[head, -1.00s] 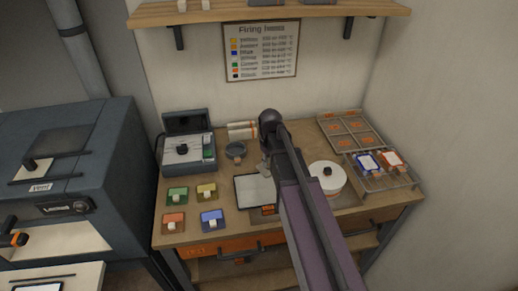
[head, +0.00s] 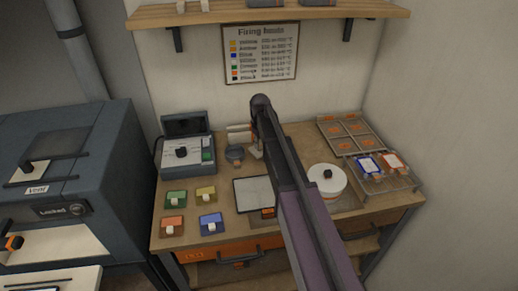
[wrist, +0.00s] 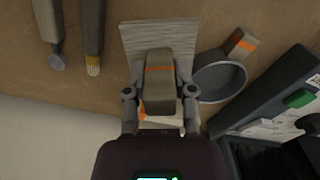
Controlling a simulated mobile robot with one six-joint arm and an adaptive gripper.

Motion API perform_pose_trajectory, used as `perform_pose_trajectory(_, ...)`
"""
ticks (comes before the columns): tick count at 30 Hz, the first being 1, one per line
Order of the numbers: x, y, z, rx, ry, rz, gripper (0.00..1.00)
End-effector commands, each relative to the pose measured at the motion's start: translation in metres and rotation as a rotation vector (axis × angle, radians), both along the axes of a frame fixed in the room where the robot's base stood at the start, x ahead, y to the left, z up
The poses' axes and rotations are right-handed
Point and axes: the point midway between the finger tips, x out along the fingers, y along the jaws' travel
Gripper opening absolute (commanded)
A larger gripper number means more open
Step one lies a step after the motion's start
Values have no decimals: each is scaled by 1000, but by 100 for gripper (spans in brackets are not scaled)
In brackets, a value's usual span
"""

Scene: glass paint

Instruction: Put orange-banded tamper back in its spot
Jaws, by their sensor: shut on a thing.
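The orange-banded tamper (wrist: 160,82) is a grey block-like handle with an orange stripe. In the wrist view my gripper (wrist: 160,95) is shut on it, one finger on each side. A grained grey plate (wrist: 160,35) shows beneath and beyond the handle; I cannot tell whether it is the tamper's foot or a separate piece. In the head view my gripper (head: 258,150) is over the back of the workbench, right of the round grey sieve (head: 235,153), mostly hidden by my arm. The gap between tamper and bench cannot be judged.
The sieve (wrist: 220,76) lies close on the right in the wrist view, beside an open dark case (wrist: 270,110). A brush (wrist: 92,40) and another tool (wrist: 50,35) lie left. The bench also holds coloured samples (head: 209,222), a white turntable (head: 326,180) and a rack (head: 385,178).

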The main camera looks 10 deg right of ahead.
Motion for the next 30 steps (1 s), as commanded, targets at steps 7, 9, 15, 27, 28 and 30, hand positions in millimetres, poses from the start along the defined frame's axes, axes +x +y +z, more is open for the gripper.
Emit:
perform_pose_trajectory(7,1,1,0,0,0,1,0)
perform_pose_trajectory(9,4,1,0,0,0,1,0)
perform_pose_trajectory(15,13,2,-11,0,0,1,0)
perform_pose_trajectory(27,13,2,-37,0,0,2,0)
perform_pose_trajectory(28,13,2,-37,0,0,2,0)
perform_pose_trajectory(30,13,2,-37,0,0,2,0)
